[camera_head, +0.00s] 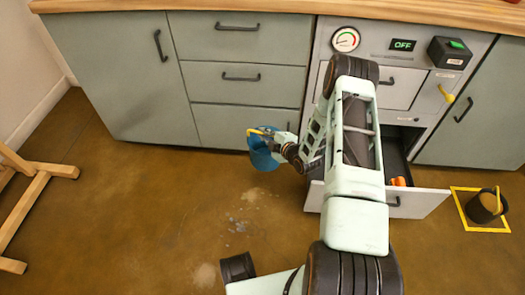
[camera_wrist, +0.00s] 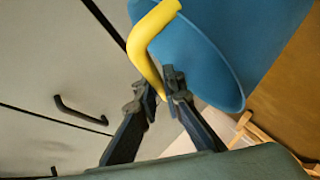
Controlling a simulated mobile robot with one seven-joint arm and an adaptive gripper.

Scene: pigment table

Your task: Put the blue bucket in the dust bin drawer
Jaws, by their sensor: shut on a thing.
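The blue bucket (camera_head: 262,156) hangs in the air left of the open drawer, in front of the grey cabinet. It also shows in the wrist view (camera_wrist: 205,55), tilted, with its yellow handle (camera_wrist: 147,42) running down to my fingertips. My gripper (camera_wrist: 165,92) is shut on that handle; in the head view my gripper (camera_head: 277,142) sits at the bucket's right side. The low drawer (camera_head: 418,204) stands pulled out on the right, partly hidden behind my arm. An orange thing (camera_head: 398,181) shows at the drawer, and I cannot tell what it is.
A dark bucket (camera_head: 487,207) stands in a yellow floor square (camera_head: 459,211) at the far right. A wooden stand (camera_head: 30,195) is at the left. Above the drawer are a gauge (camera_head: 345,39) and a switch box (camera_head: 447,53). Floor left of my arm is clear.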

